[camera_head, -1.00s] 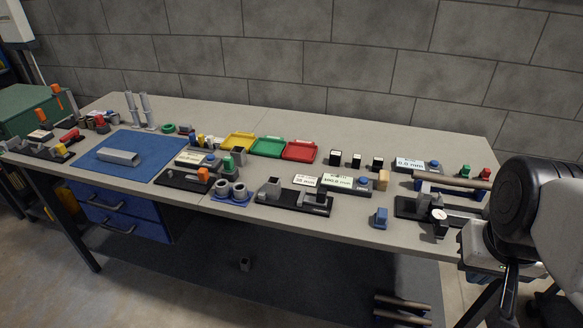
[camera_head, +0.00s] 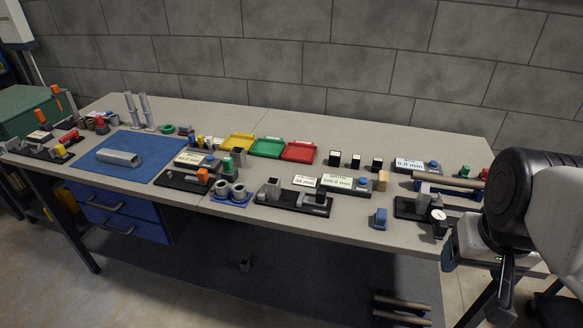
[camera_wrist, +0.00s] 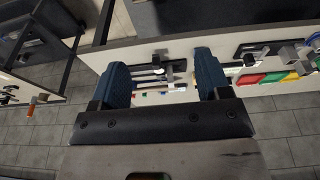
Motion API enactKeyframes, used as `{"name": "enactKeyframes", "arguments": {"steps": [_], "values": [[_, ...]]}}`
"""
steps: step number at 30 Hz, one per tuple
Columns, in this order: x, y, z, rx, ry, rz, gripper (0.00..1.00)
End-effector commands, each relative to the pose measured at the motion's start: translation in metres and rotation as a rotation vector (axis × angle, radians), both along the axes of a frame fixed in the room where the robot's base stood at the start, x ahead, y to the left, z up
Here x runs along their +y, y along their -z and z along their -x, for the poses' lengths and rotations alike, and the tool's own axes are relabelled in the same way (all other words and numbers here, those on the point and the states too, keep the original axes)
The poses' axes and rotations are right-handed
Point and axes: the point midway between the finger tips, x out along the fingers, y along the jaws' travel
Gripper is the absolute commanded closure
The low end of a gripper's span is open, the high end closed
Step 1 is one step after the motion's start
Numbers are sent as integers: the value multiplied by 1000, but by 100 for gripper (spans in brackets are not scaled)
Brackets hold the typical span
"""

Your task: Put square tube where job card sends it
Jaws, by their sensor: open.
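A grey square tube (camera_head: 118,157) lies on its side on the blue mat (camera_head: 155,142), at the left of the bench in the head view. Several white cards or displays stand along the bench, among them a small card (camera_head: 305,181); I cannot tell which is the job card. My gripper (camera_wrist: 160,72) shows in the wrist view with its two blue fingers wide apart and nothing between them. It is by the right end of the bench, far from the tube. In the head view my arm covers the bench's right corner, and the fingertips are hidden.
Yellow (camera_head: 238,142), green (camera_head: 267,147) and red (camera_head: 300,152) trays stand at the back middle. Black fixtures (camera_head: 270,193), a blue holder with grey cups (camera_head: 230,195) and a dial gauge (camera_head: 438,215) line the front. The bench's back strip is mostly clear.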

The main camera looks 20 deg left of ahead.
Motion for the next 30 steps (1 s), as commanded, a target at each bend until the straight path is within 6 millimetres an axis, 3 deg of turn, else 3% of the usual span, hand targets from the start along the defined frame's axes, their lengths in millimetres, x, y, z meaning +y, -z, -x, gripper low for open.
{"name": "enactKeyframes", "arguments": {"steps": [5, 14, 30], "values": [[13, -4, -27, 17, -91, 12, 30], [53, -9, -93, 51, -327, 43, 30], [161, 13, -205, 107, -770, 95, 30]]}}
